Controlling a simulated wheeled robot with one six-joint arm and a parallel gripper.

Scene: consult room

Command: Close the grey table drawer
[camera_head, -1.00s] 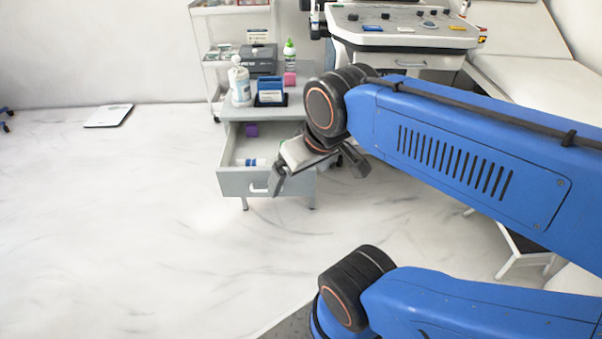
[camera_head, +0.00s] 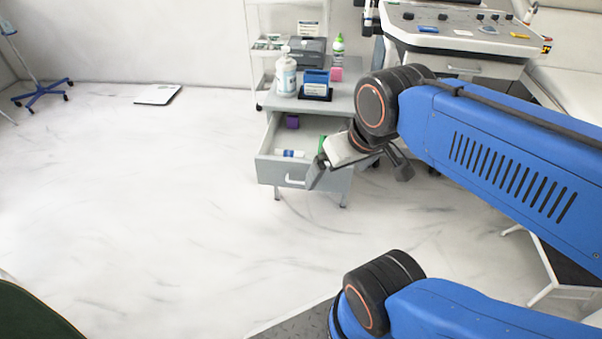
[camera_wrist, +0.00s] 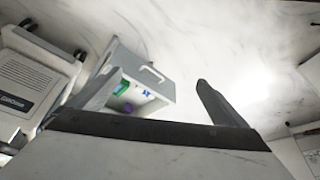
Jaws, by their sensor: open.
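The grey table (camera_head: 345,104) stands ahead, and its drawer (camera_head: 268,172) is pulled out toward me. The drawer front has a pale handle (camera_head: 294,181). Inside lie a purple block (camera_head: 292,122), a white and blue tube (camera_head: 290,153) and a green thing (camera_head: 321,144) partly hidden by my gripper. My gripper (camera_head: 358,176) is open and empty; it overlaps the drawer's right side in the head view, and I cannot tell whether it touches. In the wrist view the open drawer (camera_wrist: 154,88) and its handle (camera_wrist: 152,72) show between the spread fingers (camera_wrist: 158,100).
On the tabletop are a pump bottle (camera_head: 286,76), a blue holder (camera_head: 316,84), a pink block (camera_head: 336,74) and a green-capped bottle (camera_head: 338,50). A medical machine (camera_head: 460,40) stands at right. A scale (camera_head: 158,94) lies on the floor at left; the floor before the drawer is clear.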

